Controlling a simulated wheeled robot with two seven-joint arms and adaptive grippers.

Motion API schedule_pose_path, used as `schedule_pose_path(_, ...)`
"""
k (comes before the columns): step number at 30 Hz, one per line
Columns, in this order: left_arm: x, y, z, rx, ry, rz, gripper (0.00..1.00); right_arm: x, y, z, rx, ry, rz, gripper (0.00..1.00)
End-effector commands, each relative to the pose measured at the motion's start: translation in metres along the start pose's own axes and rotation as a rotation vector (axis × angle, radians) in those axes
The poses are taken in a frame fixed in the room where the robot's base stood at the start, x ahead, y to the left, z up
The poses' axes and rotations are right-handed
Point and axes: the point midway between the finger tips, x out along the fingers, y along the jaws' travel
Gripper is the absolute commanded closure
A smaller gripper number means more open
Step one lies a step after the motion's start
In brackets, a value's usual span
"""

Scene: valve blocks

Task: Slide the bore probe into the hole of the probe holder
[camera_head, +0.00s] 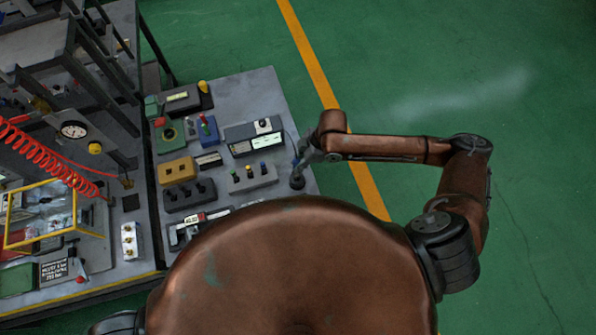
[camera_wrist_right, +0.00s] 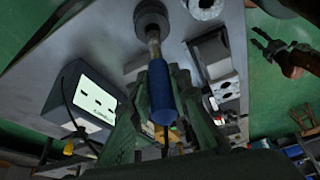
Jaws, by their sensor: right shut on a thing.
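The bore probe (camera_wrist_right: 162,92) has a blue handle and a metal shaft. My right gripper (camera_wrist_right: 155,105) is shut on the blue handle. The shaft points at a dark round piece (camera_wrist_right: 150,18), which looks like the probe holder. The shaft end meets or overlaps this piece; I cannot tell whether it is inside the hole. In the head view my right gripper (camera_head: 303,160) is small, at the bench's right edge, just above the dark round holder (camera_head: 297,182). My left gripper (camera_wrist_right: 264,44) shows at the right of the wrist view, with its fingers apart.
The grey bench (camera_head: 262,95) carries several devices, among them a three-button box (camera_head: 252,178), a yellow block (camera_head: 177,171) and a display box (camera_head: 254,136). A red coiled hose (camera_head: 50,160) hangs at the left. Green floor (camera_head: 430,60) to the right is clear.

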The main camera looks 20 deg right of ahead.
Motion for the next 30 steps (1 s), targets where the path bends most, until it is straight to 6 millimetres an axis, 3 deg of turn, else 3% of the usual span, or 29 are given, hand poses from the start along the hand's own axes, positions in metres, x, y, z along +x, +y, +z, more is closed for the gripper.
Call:
schedule_pose_path(13, -0.004, 0.0, 0.0, 0.0, -0.001, 0.0, 0.6, 0.043, -0.001, 0.018, 0.001, 0.0, 0.0, 1.0)
schedule_pose_path(24, -0.004, 0.0, 0.001, 0.0, -0.001, 0.0, 0.6, 0.048, 0.0, 0.02, 0.0, 0.0, 0.002, 1.0)
schedule_pose_path(25, -0.004, 0.0, 0.001, 0.0, -0.001, 0.0, 0.6, 0.048, 0.0, 0.02, 0.0, -0.001, 0.001, 0.81)
schedule_pose_path(30, -0.004, -0.001, 0.001, 0.0, -0.001, 0.0, 0.6, 0.048, 0.0, 0.02, 0.0, -0.001, 0.001, 0.69)
